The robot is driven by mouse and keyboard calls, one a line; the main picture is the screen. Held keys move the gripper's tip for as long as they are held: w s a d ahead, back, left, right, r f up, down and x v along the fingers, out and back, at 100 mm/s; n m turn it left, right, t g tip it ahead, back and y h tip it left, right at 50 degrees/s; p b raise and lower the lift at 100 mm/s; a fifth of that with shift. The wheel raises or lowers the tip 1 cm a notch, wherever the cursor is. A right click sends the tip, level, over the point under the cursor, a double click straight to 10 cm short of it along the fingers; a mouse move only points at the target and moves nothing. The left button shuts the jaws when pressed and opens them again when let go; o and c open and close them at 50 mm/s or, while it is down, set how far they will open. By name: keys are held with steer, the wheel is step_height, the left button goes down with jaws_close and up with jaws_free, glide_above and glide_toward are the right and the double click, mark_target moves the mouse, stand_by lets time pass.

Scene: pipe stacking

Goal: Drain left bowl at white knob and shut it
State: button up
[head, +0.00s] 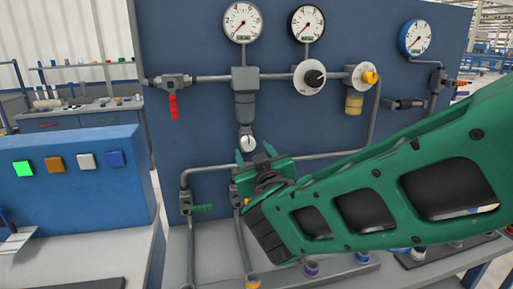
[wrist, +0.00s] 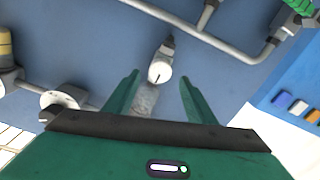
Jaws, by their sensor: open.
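The left bowl (head: 245,108) is a grey cylinder hanging under a pipe fitting on the blue panel. The white knob (head: 248,143) sits at its lower end and has a dark mark. My gripper (head: 262,157) is open and empty just below the knob in the head view. In the wrist view the white knob (wrist: 158,72) shows between the tips of the two spread green fingers of my gripper (wrist: 159,81), with no visible contact. The bowl (wrist: 146,98) is partly visible behind it, between the fingers. Whether the drain is open cannot be told.
A second, yellowish bowl (head: 354,104) hangs to the right, under a yellow knob (head: 370,78). A black knob (head: 314,78) and gauges (head: 242,22) are above. A red-handled valve (head: 173,105) is at left, and a green-handled valve (head: 200,208) is low. Pipes run close around my gripper.

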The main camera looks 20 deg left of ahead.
mark_target(249, 145)
steer(key=shift+x, duration=2.5)
steer(key=shift+d, duration=0.1)
steer(key=c, duration=1)
